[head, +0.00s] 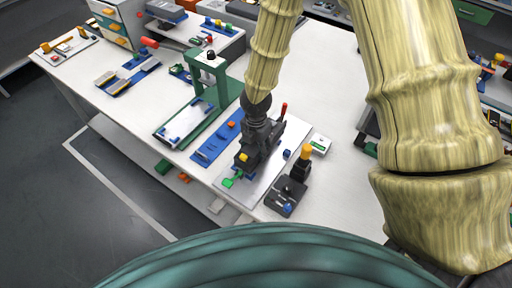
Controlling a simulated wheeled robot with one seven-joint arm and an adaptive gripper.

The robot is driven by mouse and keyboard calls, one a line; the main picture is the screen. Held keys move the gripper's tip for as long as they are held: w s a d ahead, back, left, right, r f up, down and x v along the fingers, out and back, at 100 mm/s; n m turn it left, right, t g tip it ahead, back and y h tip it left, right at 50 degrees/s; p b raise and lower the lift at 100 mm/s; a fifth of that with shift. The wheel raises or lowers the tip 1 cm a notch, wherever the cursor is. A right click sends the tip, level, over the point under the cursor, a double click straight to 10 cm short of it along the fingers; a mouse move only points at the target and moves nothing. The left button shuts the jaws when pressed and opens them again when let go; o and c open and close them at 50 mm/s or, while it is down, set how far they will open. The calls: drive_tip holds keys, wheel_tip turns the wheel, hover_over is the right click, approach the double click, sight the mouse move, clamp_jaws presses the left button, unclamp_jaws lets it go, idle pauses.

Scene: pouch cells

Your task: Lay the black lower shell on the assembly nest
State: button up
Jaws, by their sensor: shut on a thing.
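My gripper (241,171) is dark and points down over a pale grey plate (262,188) near the table's front edge, in the head view. It is shut on a dark thing that blends with its fingers, which I take to be the black lower shell; its outline and any contact below are unclear. The pale plate, with a red upright handle (283,110) at its far end, looks like the assembly nest. A green piece (232,179) shows by the fingertips. My gripper and wrist hide much of the plate's middle.
A blue strip (216,145) lies left of the plate, then a green press frame (208,75) with a white tray (184,123). A dark device with a yellow knob (306,152) stands close on the right. The white table (330,190) is clear farther right.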

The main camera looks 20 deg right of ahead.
drive_tip(key=shift+f+b, duration=0.5)
drive_tip(key=shift+f, duration=0.45)
drive_tip(key=o, duration=1.1)
wheel_tip(320, 180, up, 12)
drive_tip(key=shift+r, duration=0.1)
